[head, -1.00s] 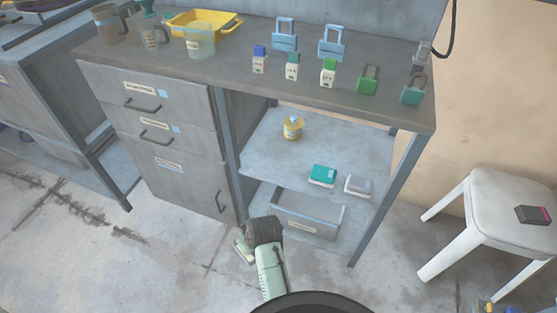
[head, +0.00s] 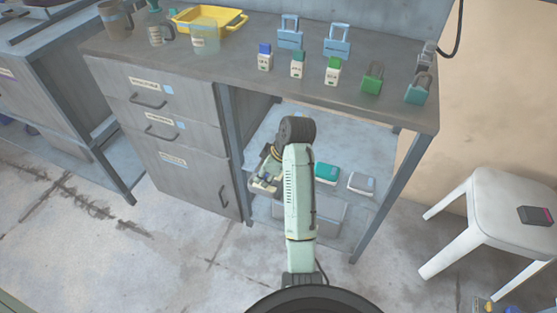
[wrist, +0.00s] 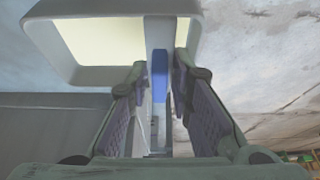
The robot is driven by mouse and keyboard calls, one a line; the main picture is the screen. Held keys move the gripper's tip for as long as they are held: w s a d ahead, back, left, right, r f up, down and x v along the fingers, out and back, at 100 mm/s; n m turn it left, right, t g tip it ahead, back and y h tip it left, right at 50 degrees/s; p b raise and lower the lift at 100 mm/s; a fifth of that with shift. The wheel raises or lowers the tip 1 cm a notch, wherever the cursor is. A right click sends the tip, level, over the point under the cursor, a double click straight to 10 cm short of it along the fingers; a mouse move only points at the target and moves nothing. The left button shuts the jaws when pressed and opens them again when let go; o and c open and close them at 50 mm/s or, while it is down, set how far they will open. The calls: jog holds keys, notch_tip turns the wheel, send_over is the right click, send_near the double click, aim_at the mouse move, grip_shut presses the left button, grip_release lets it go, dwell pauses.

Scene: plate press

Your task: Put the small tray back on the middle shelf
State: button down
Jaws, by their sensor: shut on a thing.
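A pale grey tray-like thing (wrist: 90,75) with rounded corners and a cream inside fills the upper left of the wrist view; I take it for the small tray. My gripper (wrist: 160,85) is shut on its near wall, with a blue patch (wrist: 160,72) showing between the fingers. In the head view my gripper (head: 264,184) is in front of the open shelves, left of the teal box; the tray cannot be made out there. The middle shelf (head: 350,150) lies under the bench top, partly hidden by my arm.
A grey bin (head: 330,218) is on the lower shelf. The drawer cabinet (head: 190,185) stands left, a table leg (head: 385,200) right, a white stool (head: 490,205) farther right.

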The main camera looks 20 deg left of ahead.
jog(key=w, duration=0.6)
jog(key=shift+w+d+r+p, duration=0.1)
jog(key=shift+w+d+p, duration=0.1)
jog(key=shift+w+p, duration=0.2)
jog(key=w, duration=0.2)
jog(key=shift+w+d+f+p, duration=0.15)
jog(key=shift+w+f+p, duration=0.2)
jog(key=shift+f, duration=0.5)
jog(key=c, duration=1.4)
grip_release()
jog(key=shift+c, duration=0.2)
